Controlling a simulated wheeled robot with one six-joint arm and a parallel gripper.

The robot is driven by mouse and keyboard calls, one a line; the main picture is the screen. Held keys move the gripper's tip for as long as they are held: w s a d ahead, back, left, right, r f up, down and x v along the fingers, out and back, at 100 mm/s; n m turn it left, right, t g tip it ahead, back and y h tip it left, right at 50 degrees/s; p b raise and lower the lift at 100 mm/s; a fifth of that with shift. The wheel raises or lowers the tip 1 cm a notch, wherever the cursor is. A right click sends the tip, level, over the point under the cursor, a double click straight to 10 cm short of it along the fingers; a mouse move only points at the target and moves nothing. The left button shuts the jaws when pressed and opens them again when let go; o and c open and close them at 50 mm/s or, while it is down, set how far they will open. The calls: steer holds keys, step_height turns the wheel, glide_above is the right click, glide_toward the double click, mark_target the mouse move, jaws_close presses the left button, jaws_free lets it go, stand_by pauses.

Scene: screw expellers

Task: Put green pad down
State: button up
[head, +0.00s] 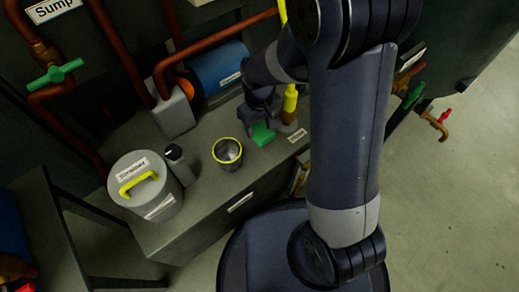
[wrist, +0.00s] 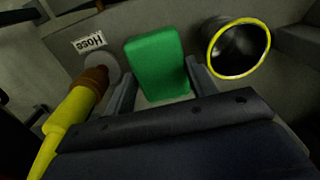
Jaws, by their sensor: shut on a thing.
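The green pad (head: 263,134) is a small green block between the fingers of my gripper (head: 262,121). In the wrist view the pad (wrist: 156,62) sits between the two grey fingertips of my gripper (wrist: 158,88), which is shut on it. In the head view the pad is at or just above the grey bench top (head: 205,170); I cannot tell whether it touches. My arm hides part of the bench to the right.
A dark cup with a yellow rim (head: 227,152) stands close left of the pad. A yellow hose (wrist: 62,125) with a brown fitting is on the other side, by the "Hose" label (wrist: 89,43). A lidded grey container (head: 146,185) and a small dark-topped item (head: 178,163) stand further left.

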steer(key=shift+f+b, duration=1.8)
steer(key=shift+f, duration=3)
steer(key=shift+f, duration=0.1)
steer(key=o, duration=0.9)
steer(key=shift+f, duration=0.1)
step_height(320, 180, up, 11)
steer(key=p, duration=0.4)
steer(key=shift+d, duration=0.1)
steer(key=shift+f, duration=0.1)
steer(key=shift+f, duration=0.1)
step_height(320, 180, down, 10)
steer(key=b, duration=0.4)
steer(key=shift+f, duration=0.25)
steer(key=shift+r+p, duration=0.6)
steer(key=shift+r, duration=1.25)
